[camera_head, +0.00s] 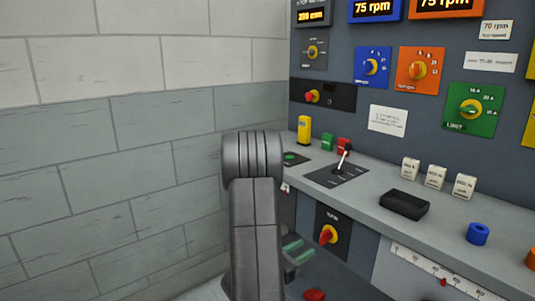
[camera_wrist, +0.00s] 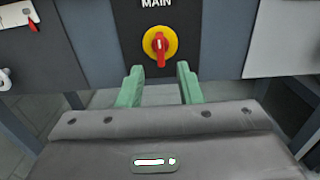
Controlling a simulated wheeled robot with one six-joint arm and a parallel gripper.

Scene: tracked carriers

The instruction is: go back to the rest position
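My gripper (camera_wrist: 161,86) is open, with its two green fingers apart and nothing held between them. It also shows in the camera_head view (camera_head: 293,250), low and partly hidden behind my dark grey arm. In the camera_wrist view, the MAIN switch (camera_wrist: 160,45), a red handle on a yellow disc, is ahead of the gap between the fingers. A gap separates the fingertips from it. Its handle stands upright in that view. The same switch (camera_head: 328,235) is on the panel front below the counter in the camera_head view.
A grey counter (camera_head: 375,222) carries a lever (camera_head: 342,160), a black block (camera_head: 404,204), white labelled blocks and a blue ring (camera_head: 477,233). Above it is a panel with several coloured knobs and displays. A block wall (camera_head: 110,180) fills the left.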

